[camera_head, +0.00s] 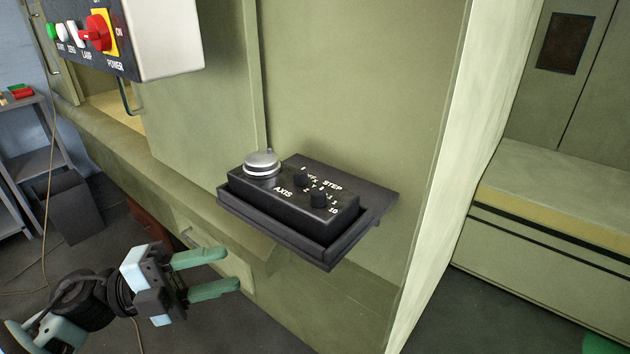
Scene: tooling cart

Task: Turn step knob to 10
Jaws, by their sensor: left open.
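The step knob (319,199) is a small black knob at the right of a black control box (270,204), beside the white STEP lettering and scale. The "10" mark is printed to its lower right. Which mark the knob points at is too small to tell. A similar axis knob (300,180) and a silver dial (262,164) are on the same box. My left gripper (232,270) is open and empty, its two green fingers pointing right. It is below and left of the box, apart from it. My right gripper is not in view.
The box sits on a dark tray (330,256) fixed to a green machine panel (350,90). A power box (165,40) with a red switch hangs at the upper left. A grey shelf (20,150) stands at the far left. A pale post edge (455,180) rises right of the tray.

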